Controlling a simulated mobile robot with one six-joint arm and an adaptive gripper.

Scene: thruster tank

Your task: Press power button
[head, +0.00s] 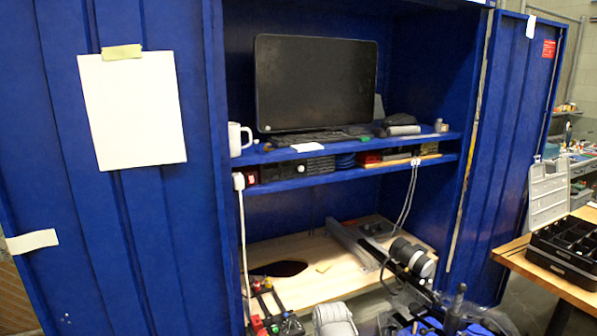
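No power button is clearly labelled. A small red switch (251,179) shows at the left end of the lower shelf in the blue cabinet, just right of a white plug (239,181). To its right, a black box (316,165) on the same shelf has a small round white spot (301,169) on its front. I cannot tell which of these is the power button. I cannot make out my gripper in the head view, so its fingers and its distance from the switch do not show.
The upper shelf (395,142) carries a dark monitor (316,82), a keyboard and a white mug (236,139). Below, a wooden surface (300,289) holds a metal rail and a black-and-silver cylinder (412,258). Cables hang at both sides. Blue cabinet doors (517,130) stand open.

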